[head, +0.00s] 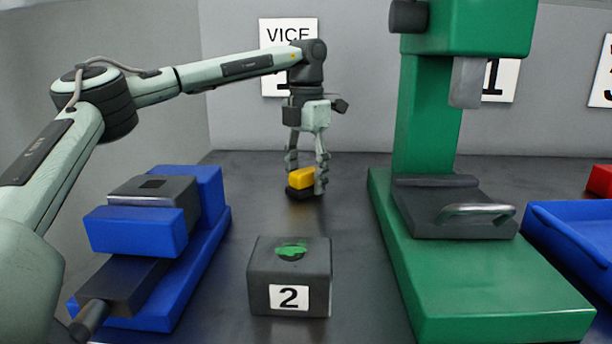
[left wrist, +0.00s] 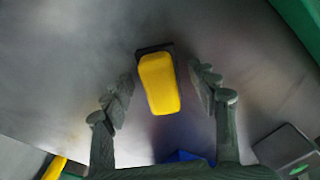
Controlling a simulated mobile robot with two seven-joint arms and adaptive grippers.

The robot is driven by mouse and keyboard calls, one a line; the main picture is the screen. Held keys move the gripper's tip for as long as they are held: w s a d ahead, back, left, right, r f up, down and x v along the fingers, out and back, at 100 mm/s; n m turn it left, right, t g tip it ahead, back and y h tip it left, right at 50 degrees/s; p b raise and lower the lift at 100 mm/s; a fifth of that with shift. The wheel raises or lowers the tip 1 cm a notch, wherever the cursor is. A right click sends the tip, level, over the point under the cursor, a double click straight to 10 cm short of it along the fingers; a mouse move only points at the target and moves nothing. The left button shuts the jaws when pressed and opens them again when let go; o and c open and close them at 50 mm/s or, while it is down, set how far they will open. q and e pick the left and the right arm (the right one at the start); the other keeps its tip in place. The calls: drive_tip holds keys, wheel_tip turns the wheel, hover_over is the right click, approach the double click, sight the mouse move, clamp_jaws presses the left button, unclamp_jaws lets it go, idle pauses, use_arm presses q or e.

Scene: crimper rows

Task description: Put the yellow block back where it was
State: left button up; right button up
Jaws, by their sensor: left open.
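The yellow block (head: 301,178) sits on a small dark base (head: 300,194) on the dark table, toward the back. My left gripper (head: 307,174) points down at it with its fingers apart, one to each side. In the left wrist view the yellow block (left wrist: 159,83) lies between the open fingers (left wrist: 166,80), with a visible gap on both sides. The dark base shows at its far end. I cannot tell how far down the fingertips reach. My right gripper is not seen.
A blue vice (head: 135,230) stands at left, a green press (head: 480,275) at right. A dark block marked 2 (head: 289,265), with a green patch on top, stands in front. A blue tray (head: 575,240) is far right. A yellow piece (left wrist: 54,168) shows at the wrist view's lower left.

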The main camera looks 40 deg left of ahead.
sight(306, 169)
use_arm(q)
wheel_tip(306, 169, up, 12)
drive_tip(key=shift+r+p, duration=0.15)
drive_tip(key=shift+p, duration=0.2)
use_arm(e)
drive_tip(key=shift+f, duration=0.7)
